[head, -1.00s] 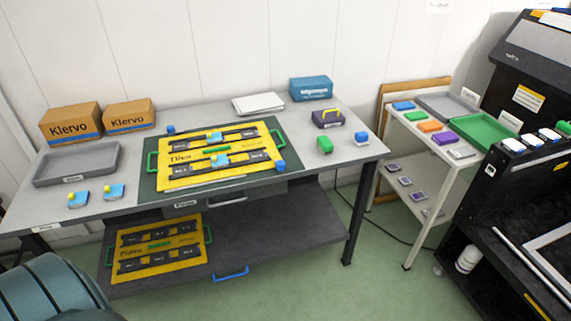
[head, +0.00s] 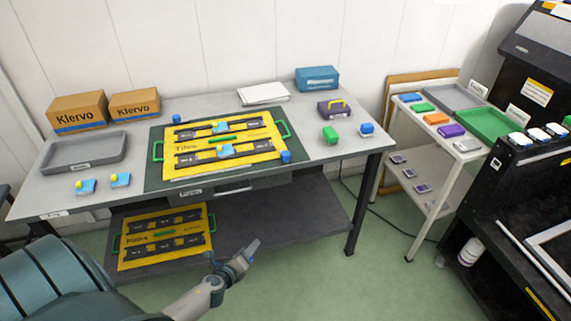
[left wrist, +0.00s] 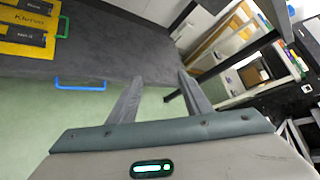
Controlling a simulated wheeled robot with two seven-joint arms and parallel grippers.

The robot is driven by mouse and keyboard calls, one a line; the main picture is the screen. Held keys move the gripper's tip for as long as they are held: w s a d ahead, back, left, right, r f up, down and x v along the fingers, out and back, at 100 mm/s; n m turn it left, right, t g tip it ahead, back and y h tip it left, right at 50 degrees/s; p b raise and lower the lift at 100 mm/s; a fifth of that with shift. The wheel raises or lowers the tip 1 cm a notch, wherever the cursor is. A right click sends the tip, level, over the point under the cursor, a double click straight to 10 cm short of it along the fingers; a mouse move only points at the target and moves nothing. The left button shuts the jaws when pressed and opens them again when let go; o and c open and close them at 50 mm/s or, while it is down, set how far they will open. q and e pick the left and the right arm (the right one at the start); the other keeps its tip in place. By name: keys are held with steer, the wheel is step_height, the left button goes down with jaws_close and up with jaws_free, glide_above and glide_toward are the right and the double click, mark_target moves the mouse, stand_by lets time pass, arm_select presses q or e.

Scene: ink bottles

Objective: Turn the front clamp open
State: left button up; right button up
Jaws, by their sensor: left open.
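A yellow fixture plate (head: 240,164) with two dark rails and green end handles lies on a green mat on the workbench. A light-blue piece sits on the back rail (head: 221,127) and another on the front rail (head: 227,149). A dark-blue knob (head: 286,156) stands at the plate's front right corner and another (head: 176,118) at its back left. I cannot tell which piece is the front clamp. My left gripper (head: 251,250) is low in front of the bench, apart from the plate. In the left wrist view its fingers (left wrist: 162,98) are open and empty. My right gripper is not in view.
A second yellow plate (head: 165,236) lies on the dark lower shelf, near a blue handle (left wrist: 80,85). The bench's front edge and leg (head: 368,205) are near my gripper. A grey tray (head: 112,152), small blue-yellow items and boxes stand on the bench. The floor in front is clear.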

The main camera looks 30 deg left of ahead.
arm_select(q)
steer(key=w+r+m+t, duration=0.2)
steer(key=w+r+m, duration=0.1)
steer(key=r, duration=0.4)
steer(key=w+r+m+t, duration=0.1)
steer(key=w+r+m, duration=0.2)
steer(key=r, duration=0.4)
steer(key=m+t+h, duration=0.2)
steer(key=m+t, duration=0.1)
steer(key=m, duration=0.2)
glide_toward(283, 157)
steer(key=s, duration=0.6)
steer(key=shift+w+d+r, duration=0.15)
steer(key=shift+d+r, duration=0.2)
steer(key=shift+d, duration=0.1)
steer(key=shift+w, duration=0.1)
steer(key=shift+y, duration=0.4)
steer(key=w, duration=0.5)
steer(key=w+a, duration=0.1)
steer(key=w, duration=0.5)
steer(key=w+b, duration=0.1)
steer(key=w, duration=0.5)
steer(key=shift+w+a+f, duration=0.1)
steer(key=shift+a, duration=0.1)
steer(key=c, duration=1.1)
